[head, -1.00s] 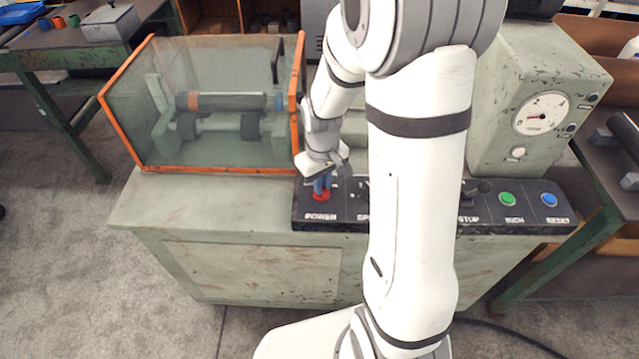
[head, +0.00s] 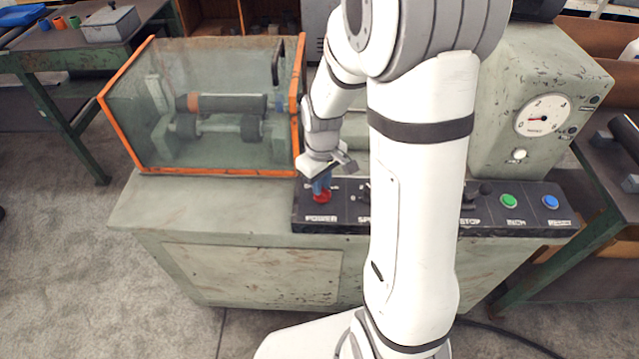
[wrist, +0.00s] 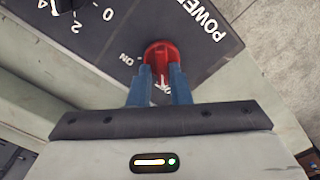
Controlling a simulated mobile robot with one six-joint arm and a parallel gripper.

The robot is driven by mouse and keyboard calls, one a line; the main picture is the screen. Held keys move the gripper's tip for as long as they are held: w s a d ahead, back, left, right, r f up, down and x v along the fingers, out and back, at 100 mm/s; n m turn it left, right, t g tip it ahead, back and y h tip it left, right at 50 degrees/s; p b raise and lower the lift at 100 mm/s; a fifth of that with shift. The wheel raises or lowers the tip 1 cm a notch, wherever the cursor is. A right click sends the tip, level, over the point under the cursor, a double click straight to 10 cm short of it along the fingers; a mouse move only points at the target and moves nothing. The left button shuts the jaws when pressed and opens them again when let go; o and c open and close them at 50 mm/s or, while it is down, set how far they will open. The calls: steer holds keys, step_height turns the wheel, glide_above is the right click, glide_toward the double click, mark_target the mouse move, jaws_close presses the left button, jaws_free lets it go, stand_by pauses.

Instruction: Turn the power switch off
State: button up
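The power switch is a round red knob (head: 321,197) at the left end of the dark control panel (head: 345,222), above the word POWER. In the wrist view the knob (wrist: 160,56) has an ON label at its left; the marking between my fingers is partly hidden. My gripper (head: 321,184) points down at the knob. In the wrist view my gripper's two blue fingers (wrist: 160,80) are on either side of the knob and look closed against it, with a narrow gap filled by its red part. The exact contact is partly hidden.
A glass guard with orange edges (head: 103,98) stands left behind the panel. A gauge box (head: 500,100) stands at the right. Green (head: 509,201) and blue (head: 550,202) buttons sit at the panel's right end. My arm hides the panel's middle.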

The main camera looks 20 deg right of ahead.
steer(key=o, duration=0.3)
steer(key=shift+s+f, duration=0.1)
step_height(320, 180, up, 8)
steer(key=shift+f, duration=0.2)
steer(key=shift+r, duration=0.15)
stand_by(0.5)
steer(key=shift+s+r, duration=0.2)
steer(key=s+r+m+t, duration=0.2)
steer(key=s+r+m, duration=0.3)
steer(key=s, duration=0.9)
steer(key=shift+a+r+m, duration=0.25)
steer(key=shift+r+m, duration=0.05)
steer(key=shift+r, duration=0.9)
